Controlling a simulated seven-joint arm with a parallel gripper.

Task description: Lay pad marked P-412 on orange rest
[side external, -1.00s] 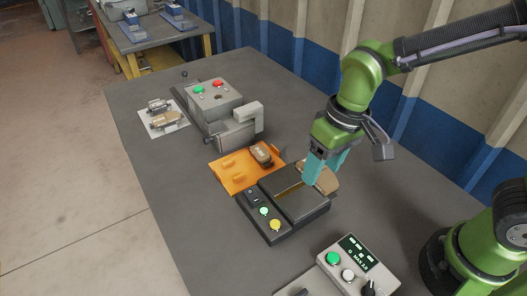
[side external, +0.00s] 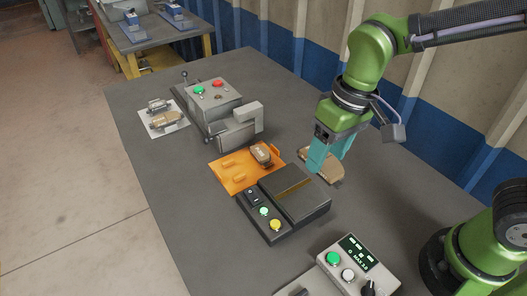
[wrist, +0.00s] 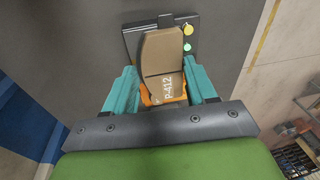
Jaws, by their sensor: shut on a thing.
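My gripper (side external: 325,162) is shut on a brown curved pad (side external: 323,168), holding it beside the far right end of the black device. In the wrist view the pad (wrist: 163,52) sits between the teal fingers and its face reads P-412. The orange rest (side external: 232,182) lies on the table left of the held pad, against the black device. Another brown pad (side external: 262,154) sits on the rest near its far right edge. In the wrist view part of the orange rest (wrist: 147,97) shows behind the held pad, which hides most of it.
The black device (side external: 300,212) with buttons stands in front of the rest. A grey machine (side external: 214,98) with green and red buttons stands behind it. A white sheet (side external: 152,131) with parts lies at the left. A control box (side external: 352,262) stands near the front. The table right of the held pad is clear.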

